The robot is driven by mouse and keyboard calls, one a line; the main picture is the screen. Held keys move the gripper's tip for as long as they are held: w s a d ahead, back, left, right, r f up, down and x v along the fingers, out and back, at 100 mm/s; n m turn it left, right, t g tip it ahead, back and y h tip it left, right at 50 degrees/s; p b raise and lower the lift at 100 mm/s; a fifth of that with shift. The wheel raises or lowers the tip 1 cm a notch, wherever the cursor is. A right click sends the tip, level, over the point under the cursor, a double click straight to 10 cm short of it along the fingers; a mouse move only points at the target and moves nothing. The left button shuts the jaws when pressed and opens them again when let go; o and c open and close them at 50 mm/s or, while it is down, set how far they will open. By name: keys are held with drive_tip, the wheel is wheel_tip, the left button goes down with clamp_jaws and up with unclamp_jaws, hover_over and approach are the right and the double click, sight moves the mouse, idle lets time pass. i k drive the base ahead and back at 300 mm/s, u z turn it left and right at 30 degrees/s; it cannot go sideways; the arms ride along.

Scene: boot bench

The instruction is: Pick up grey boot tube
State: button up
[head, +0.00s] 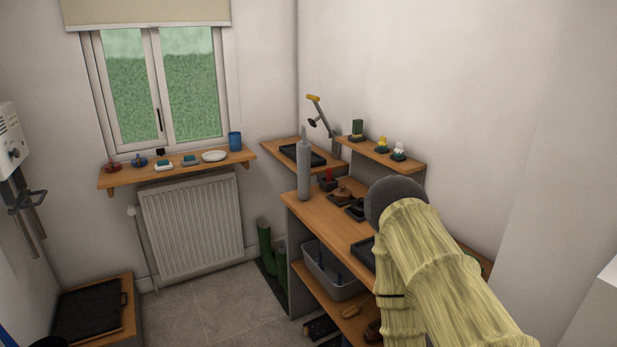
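The grey boot tube (304,172) is a tall, slim, light grey cylinder with a narrower tip. It stands upright at the left end of the wooden bench top (320,212), near its front-left corner. My arm, in a pale yellow-green sleeve with a dark grey rounded joint, fills the lower right of the head view and covers part of the bench. It is to the right of the tube and apart from it in the picture. My gripper cannot be made out in this view.
Dark trays and small items (341,197) stand right of the tube. Behind it is a shelf with a black tray (303,155). A grey bin (331,270) sits below the bench top. Green boots (265,246) stand left of the bench. The floor (215,305) is clear.

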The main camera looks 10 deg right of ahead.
sight(303, 147)
drive_tip(key=u, duration=0.55)
drive_tip(key=i, duration=0.9)
drive_tip(key=z, duration=0.35)
